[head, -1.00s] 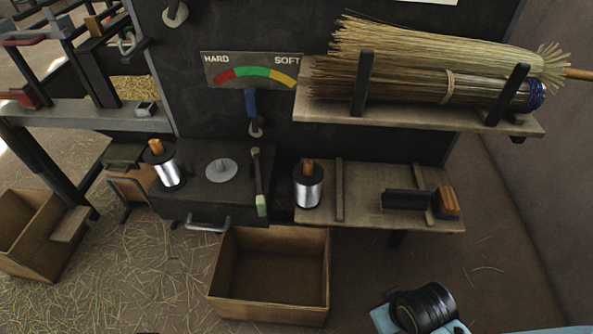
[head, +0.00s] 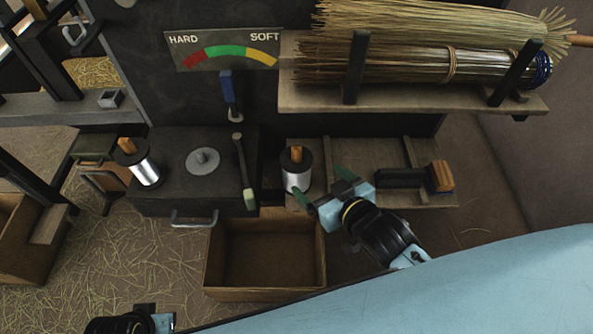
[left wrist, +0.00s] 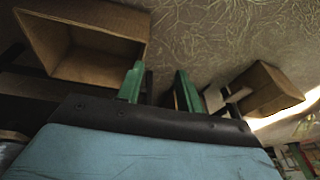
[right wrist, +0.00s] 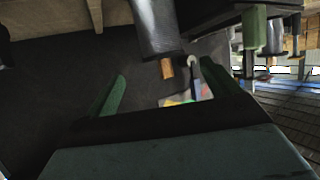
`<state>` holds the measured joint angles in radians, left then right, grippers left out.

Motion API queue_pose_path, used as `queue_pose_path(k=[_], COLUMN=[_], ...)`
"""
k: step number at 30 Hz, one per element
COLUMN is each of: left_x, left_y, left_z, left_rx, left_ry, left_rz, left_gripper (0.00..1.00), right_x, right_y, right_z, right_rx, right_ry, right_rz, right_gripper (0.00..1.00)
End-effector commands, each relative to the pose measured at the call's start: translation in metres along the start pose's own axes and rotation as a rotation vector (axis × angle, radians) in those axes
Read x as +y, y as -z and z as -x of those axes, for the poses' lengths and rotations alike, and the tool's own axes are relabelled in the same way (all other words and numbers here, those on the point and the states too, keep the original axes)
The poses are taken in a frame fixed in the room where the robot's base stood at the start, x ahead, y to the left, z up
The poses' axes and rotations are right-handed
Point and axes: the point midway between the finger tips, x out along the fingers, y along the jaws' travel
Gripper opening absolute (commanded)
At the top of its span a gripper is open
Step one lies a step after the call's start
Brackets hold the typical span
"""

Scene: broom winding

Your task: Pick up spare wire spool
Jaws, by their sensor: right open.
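A spool of silver wire (head: 296,181) with black flanges and a wooden peg stands upright at the left end of the low shelf. A second wire spool (head: 146,172) sits tilted at the left of the dark machine box. My right gripper (head: 323,187) is open just right of the shelf spool, its green fingers apart and empty. In the right wrist view a spool (right wrist: 157,28) shows beyond the open fingers, toward the top. My left gripper (left wrist: 158,88) is open and empty over the floor; only part of that arm shows at the bottom left of the head view.
The low wooden shelf (head: 345,151) also holds a brush-like block (head: 440,176). An upper shelf (head: 410,97) with broom bundles overhangs it. An open wooden crate (head: 265,293) stands below. A lever (head: 243,172) stands just left of the shelf spool.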

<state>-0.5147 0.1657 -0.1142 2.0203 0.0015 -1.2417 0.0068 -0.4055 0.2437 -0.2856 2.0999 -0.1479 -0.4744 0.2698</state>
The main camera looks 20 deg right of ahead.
Motion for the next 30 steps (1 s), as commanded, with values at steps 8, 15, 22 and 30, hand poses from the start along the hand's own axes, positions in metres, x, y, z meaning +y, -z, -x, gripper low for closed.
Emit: queue_pose_path(k=[8,15,22,30], left_x=[0.012,0.015,0.018,0.028], left_y=[0.012,0.015,0.016,0.054], left_z=[0.036,0.053,0.070,0.092], left_rx=[0.029,0.038,0.052,0.265], left_ry=[-0.021,-0.028,-0.036,-0.057], left_rz=[0.009,0.012,0.016,0.016], left_gripper=[0.36,0.36,0.36,0.36], right_x=[0.000,0.000,-0.001,-0.003], right_y=[-0.003,-0.002,-0.004,-0.006], right_z=[-0.044,-0.060,-0.071,-0.099], right_rx=[0.000,-0.002,-0.003,-0.002], right_ry=[-0.001,0.000,0.000,-0.001], right_rz=[0.000,-0.001,-0.001,-0.001], right_gripper=[0.88,0.88,0.88,0.88])
